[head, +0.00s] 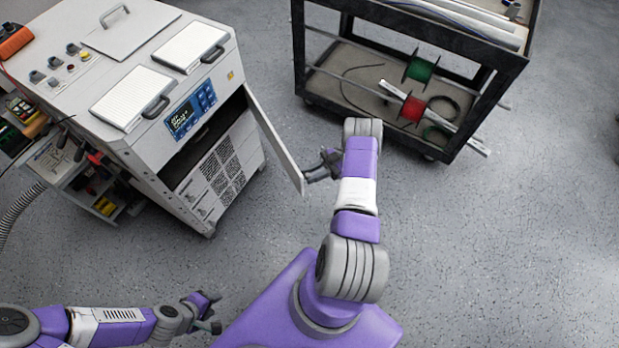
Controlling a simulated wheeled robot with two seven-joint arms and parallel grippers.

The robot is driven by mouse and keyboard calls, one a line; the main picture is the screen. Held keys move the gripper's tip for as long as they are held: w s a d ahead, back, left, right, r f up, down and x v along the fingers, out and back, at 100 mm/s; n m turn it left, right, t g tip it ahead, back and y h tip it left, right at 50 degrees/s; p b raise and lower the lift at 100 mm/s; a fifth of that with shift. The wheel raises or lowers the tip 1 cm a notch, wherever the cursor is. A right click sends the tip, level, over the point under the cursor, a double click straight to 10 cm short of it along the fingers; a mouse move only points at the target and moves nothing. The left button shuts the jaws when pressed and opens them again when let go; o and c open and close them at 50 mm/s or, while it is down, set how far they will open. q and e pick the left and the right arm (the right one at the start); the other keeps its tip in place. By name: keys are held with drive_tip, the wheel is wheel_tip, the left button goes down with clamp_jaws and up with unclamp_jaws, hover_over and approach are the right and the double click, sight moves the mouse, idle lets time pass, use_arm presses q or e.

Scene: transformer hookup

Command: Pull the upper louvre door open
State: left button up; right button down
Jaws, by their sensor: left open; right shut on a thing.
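The upper louvre door (274,140) is swung out from the white cabinet (130,75). It shows nearly edge-on as a pale slanted panel, hinged at the cabinet's right front corner. A dark opening (185,165) shows in the cabinet front below the display. My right gripper (313,177) is at the door's free end, shut on what looks like its handle; the handle itself is mostly hidden by the fingers. My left gripper (212,312) is open and empty, low over the floor in front, well apart from the cabinet.
A lower louvred panel (218,168) sits closed on the cabinet front. A dark cart (420,35) with green and red spools stands at the top right, behind my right arm. A tool shelf (75,180) and grey hose are at the left. The floor at right is clear.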

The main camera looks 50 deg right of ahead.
drive_tip(key=shift+s+d, duration=0.15)
drive_tip(key=shift+d, duration=0.4)
drive_tip(key=c, duration=0.9)
unclamp_jaws()
wheel_tip(320, 180, up, 10)
drive_tip(key=p, duration=0.4)
drive_tip(key=shift+c, duration=0.3)
